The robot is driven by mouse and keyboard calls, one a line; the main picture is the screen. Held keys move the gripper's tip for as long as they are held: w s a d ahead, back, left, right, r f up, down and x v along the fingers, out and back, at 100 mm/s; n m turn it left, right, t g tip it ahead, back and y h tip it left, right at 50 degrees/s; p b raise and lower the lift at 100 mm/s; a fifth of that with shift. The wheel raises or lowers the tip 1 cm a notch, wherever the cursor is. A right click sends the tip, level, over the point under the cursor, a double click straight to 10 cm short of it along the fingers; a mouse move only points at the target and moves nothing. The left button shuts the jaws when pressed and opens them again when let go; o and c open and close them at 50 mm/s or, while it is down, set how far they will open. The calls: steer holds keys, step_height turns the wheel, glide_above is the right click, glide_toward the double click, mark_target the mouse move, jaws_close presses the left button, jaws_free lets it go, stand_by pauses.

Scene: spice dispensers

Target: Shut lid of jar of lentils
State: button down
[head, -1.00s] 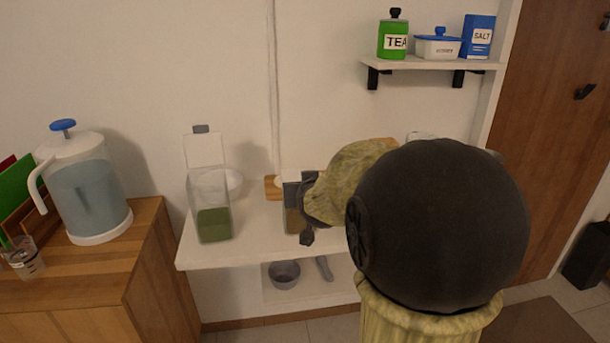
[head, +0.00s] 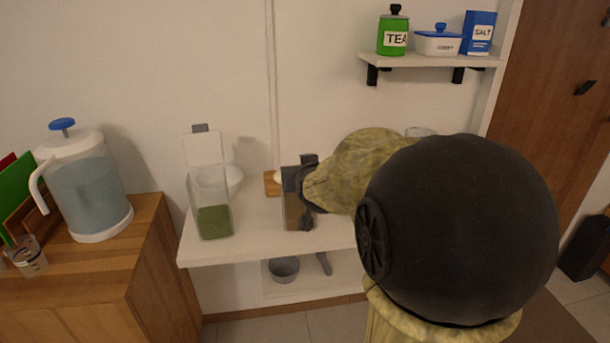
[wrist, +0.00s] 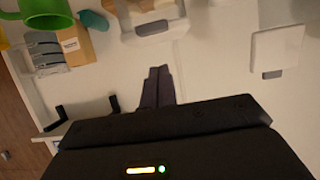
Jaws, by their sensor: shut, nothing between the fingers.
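Two clear jars stand on the white shelf. The left jar (head: 214,221) has green contents, and its white lid (head: 204,149) stands up open with a grey tab on top. The lid also shows in the wrist view (wrist: 280,48). The right jar (head: 291,212) has brown contents and is partly hidden by my gripper, so its lid position is unclear. A grey-tabbed lid (wrist: 152,28) shows beyond my fingers in the wrist view. I cannot tell from labels which jar holds lentils. My gripper (head: 305,223) is shut and empty in front of the right jar; contact is unclear.
A white shelf (head: 245,235) holds the jars, with a grey bowl (head: 284,270) below. A water pitcher (head: 88,190) stands on the wooden cabinet at left. A wall shelf (head: 430,61) is at upper right. My arm blocks the right side.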

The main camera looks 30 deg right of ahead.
steer(key=s+a+f, duration=0.2)
steer(key=s+f, duration=0.1)
steer(key=s, duration=0.5)
steer(key=shift+s+a+f+b, duration=0.15)
steer(key=shift+s+a+b, duration=0.05)
steer(key=shift+s+b, duration=0.1)
steer(key=shift+w, duration=0.1)
steer(key=s+a+f+n+g+y, duration=0.2)
steer(key=s+a+f+g, duration=0.35)
steer(key=f, duration=0.35)
steer(key=s+a+f+n+g+y, duration=0.1)
steer(key=s+a+f+g+y, duration=0.1)
steer(key=s+a+f+g, duration=0.55)
step_height(320, 180, up, 18)
steer(key=w+d+t+p, duration=0.1)
steer(key=w+t+p, duration=0.1)
steer(key=p, duration=1.7)
steer(key=shift+w+d+r+t+p, duration=0.25)
steer(key=shift+w+d+t+p, duration=0.05)
steer(key=shift+d+t+p, duration=0.1)
